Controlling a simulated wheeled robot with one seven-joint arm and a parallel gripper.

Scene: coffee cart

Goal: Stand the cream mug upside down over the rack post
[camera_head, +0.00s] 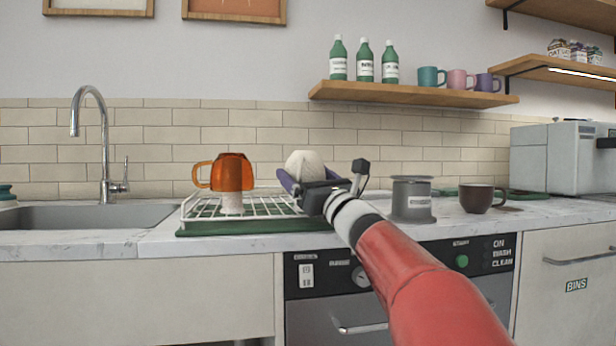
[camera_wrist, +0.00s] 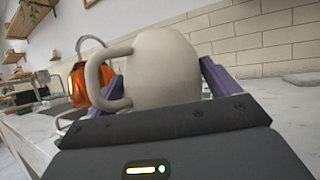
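The cream mug (camera_head: 305,163) is between the purple fingers of my gripper (camera_head: 302,183), above the right end of the drying rack. In the wrist view the mug (camera_wrist: 160,70) fills the middle, its handle to the left, with a finger on each side. Its rounded closed end faces up in the head view; its mouth is hidden by my gripper. The white wire rack (camera_head: 262,206) stands on a green mat (camera_head: 250,229). An orange mug (camera_head: 232,172) sits upside down over a pale post (camera_head: 232,203) at the rack's left. Any post beneath the cream mug is hidden.
A grey metal canister (camera_head: 411,199) and a dark brown mug (camera_head: 477,198) stand to the right of my gripper. The sink (camera_head: 70,215) and tap (camera_head: 104,145) are at the left. A shelf (camera_head: 415,94) with bottles and mugs hangs above.

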